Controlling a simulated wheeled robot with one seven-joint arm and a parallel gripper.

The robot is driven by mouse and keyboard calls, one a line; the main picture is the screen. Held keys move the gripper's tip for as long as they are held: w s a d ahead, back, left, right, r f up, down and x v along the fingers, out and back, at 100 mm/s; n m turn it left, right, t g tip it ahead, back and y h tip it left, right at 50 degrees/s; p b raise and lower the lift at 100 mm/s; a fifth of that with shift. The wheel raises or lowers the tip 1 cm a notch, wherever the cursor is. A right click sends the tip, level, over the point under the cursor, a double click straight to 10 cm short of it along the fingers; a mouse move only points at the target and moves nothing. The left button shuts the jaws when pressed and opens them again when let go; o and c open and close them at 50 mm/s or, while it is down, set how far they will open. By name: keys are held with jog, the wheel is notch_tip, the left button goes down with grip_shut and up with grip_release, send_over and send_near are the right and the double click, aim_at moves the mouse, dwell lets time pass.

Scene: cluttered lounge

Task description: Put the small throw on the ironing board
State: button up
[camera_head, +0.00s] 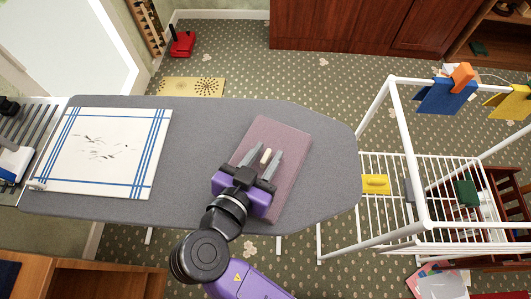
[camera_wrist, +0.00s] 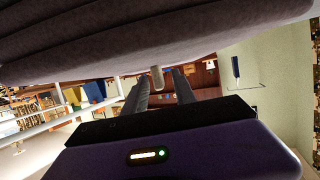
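The small throw appears to be the flat, folded mauve cloth (camera_head: 290,141) on the right half of the grey ironing board (camera_head: 200,150). A small beige upright peg (camera_head: 266,156) stands out from its upper face. My gripper (camera_head: 267,149) is over the throw, its two fingers apart on either side of the peg. In the wrist view the throw fills the top as a dark mauve surface (camera_wrist: 150,35). The peg (camera_wrist: 157,78) shows between the open fingers (camera_wrist: 160,82), with gaps on both sides. My gripper hides the throw's lower left part.
A white cloth with blue stripes (camera_head: 105,150) covers the board's left part. A white drying rack (camera_head: 410,165) with hung cloths stands close at right. A wooden cabinet (camera_head: 350,25) is at the back. Bare board shows between the white cloth and the throw.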

jog(key=shift+r, duration=0.1)
jog(key=shift+s+a+r, duration=0.1)
jog(key=b+v, duration=0.1)
jog(key=v, duration=1)
jog(key=shift+s, duration=0.4)
jog(key=shift+r, duration=0.1)
